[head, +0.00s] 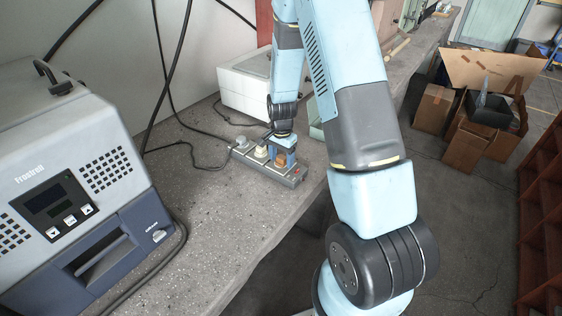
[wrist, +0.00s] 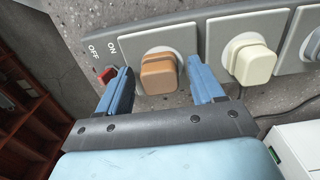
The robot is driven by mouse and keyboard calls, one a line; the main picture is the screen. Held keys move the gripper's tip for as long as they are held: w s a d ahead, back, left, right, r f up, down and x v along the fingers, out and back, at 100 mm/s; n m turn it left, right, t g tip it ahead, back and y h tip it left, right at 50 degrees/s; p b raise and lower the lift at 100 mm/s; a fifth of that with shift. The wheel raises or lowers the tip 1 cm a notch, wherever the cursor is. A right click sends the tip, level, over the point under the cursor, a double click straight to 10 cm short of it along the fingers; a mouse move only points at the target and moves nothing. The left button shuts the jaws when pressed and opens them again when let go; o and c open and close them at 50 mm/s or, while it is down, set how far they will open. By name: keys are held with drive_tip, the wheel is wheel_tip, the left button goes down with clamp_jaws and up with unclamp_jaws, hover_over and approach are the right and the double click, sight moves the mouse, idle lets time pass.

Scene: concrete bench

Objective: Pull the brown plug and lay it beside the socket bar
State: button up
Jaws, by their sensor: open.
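The brown plug (wrist: 158,73) sits in the end socket of the grey socket bar (wrist: 184,34), beside the red switch, in the wrist view. In the head view the brown plug (head: 283,159) shows partly below my gripper (head: 285,152), which hides some of it. My gripper (wrist: 164,88) is open in the wrist view, with one blue finger on each side of the brown plug. I cannot tell whether the fingers touch it. A cream plug (wrist: 252,61) sits in the neighbouring socket. The socket bar (head: 268,171) lies on the concrete bench.
A grey machine (head: 75,180) stands at the left of the bench (head: 215,225). A white box (head: 245,86) stands behind the bar. Cables run along the bench to the bar. Bare bench lies in front of the bar. Cardboard boxes (head: 465,140) stand on the floor at right.

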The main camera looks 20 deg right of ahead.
sight(281, 157)
idle(0.5)
clamp_jaws()
idle(0.5)
drive_tip(key=shift+r, duration=0.15)
drive_tip(key=shift+r, duration=2.65)
drive_tip(key=shift+r, duration=0.2)
